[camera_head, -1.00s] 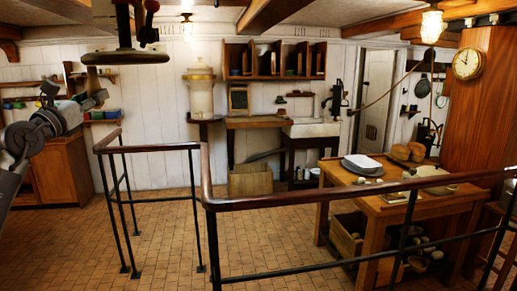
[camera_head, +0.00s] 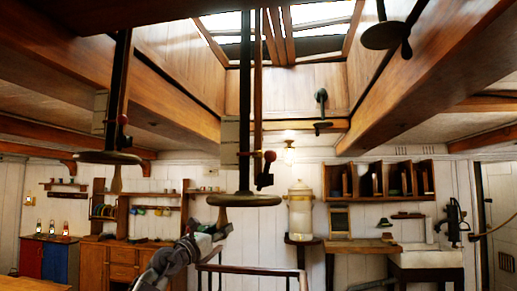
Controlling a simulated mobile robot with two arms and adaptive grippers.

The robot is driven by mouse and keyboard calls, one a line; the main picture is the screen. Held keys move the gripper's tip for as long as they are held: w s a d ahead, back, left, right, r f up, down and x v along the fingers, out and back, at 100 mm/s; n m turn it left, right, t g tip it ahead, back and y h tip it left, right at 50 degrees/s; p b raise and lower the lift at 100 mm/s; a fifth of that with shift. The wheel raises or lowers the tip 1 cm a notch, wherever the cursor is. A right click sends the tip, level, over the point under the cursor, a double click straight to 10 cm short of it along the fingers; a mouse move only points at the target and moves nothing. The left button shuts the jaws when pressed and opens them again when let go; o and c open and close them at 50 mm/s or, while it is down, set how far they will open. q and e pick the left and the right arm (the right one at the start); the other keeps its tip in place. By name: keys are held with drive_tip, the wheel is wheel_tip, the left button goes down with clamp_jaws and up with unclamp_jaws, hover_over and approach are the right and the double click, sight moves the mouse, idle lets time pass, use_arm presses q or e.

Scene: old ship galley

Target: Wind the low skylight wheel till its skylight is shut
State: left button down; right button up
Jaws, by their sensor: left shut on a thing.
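The lowest hanging wheel (camera_head: 243,200) is a dark flat disc on a vertical black rod, in the middle of the head view. The skylight (camera_head: 318,46) above shows bright glazed panes and wooden frames. I cannot tell exactly how far its panes stand open. My right gripper is out of view.
A second wheel (camera_head: 108,157) hangs higher at the left, and another dark wheel (camera_head: 385,35) is at the upper right. Heavy beams cross overhead. A railing (camera_head: 255,270) stands below the wheel.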

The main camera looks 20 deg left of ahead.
use_arm(q)
drive_tip(key=w+d+p, duration=0.2)
drive_tip(key=w+d, duration=0.4)
drive_tip(key=d, duration=0.2)
drive_tip(key=shift+w+d, duration=0.15)
drive_tip(key=shift+d, duration=0.2)
drive_tip(key=c, duration=1.2)
unclamp_jaws()
drive_tip(key=shift+r, duration=0.15)
drive_tip(key=o, duration=0.8)
drive_tip(key=shift+w+f, duration=0.2)
drive_tip(key=shift+w, duration=0.1)
drive_tip(key=shift+c, duration=0.2)
drive_tip(key=shift+s, duration=0.1)
